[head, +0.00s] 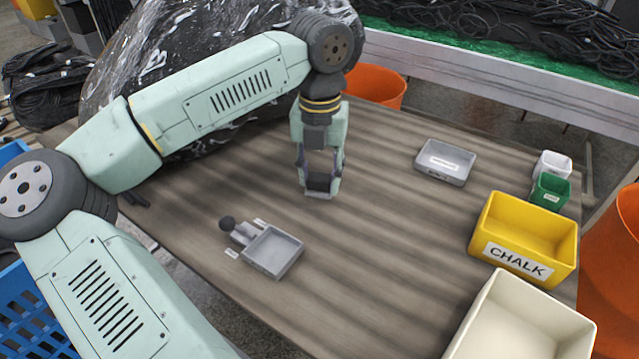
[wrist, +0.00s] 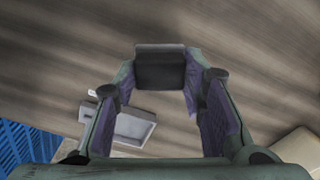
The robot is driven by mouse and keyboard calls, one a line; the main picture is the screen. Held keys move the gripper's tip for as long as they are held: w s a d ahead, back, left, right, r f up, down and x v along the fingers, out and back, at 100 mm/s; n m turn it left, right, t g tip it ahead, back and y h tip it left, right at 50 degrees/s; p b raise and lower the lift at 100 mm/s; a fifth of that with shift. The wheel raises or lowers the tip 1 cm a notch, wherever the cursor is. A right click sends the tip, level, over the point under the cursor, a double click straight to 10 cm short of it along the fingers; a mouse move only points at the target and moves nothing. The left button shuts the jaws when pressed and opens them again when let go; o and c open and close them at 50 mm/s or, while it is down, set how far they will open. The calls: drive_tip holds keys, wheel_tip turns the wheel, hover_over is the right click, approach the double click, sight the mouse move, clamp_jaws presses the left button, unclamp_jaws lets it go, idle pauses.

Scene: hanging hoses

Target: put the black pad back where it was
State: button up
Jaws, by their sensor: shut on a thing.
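My gripper (head: 320,190) points down over the middle of the wooden table, shut on the black pad (head: 318,182). In the wrist view the pad (wrist: 160,72) is a dark block held between the two fingertips, with a greyer strip along its far edge. I cannot tell whether the pad touches the table. A grey tray (head: 274,252) lies on the table to the front left of my gripper, and a small grey fixture with a dark ball (head: 227,223) adjoins it. A second grey tray (head: 446,163) with a white label lies to the right.
A yellow CHALK bin (head: 540,232), a cream bin (head: 515,325), a green bin (head: 551,190) and a white bin (head: 552,163) stand along the right side. A black plastic-covered heap (head: 150,60) rises behind my arm. The table's middle is clear.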

sight(319, 178)
drive_tip(key=shift+s+f, duration=0.15)
drive_tip(key=shift+f, duration=1.5)
drive_tip(key=shift+f, duration=0.15)
drive_tip(key=shift+f, duration=0.1)
drive_tip(key=o, duration=1.1)
wheel_tip(319, 178, up, 12)
drive_tip(key=shift+r, duration=0.25)
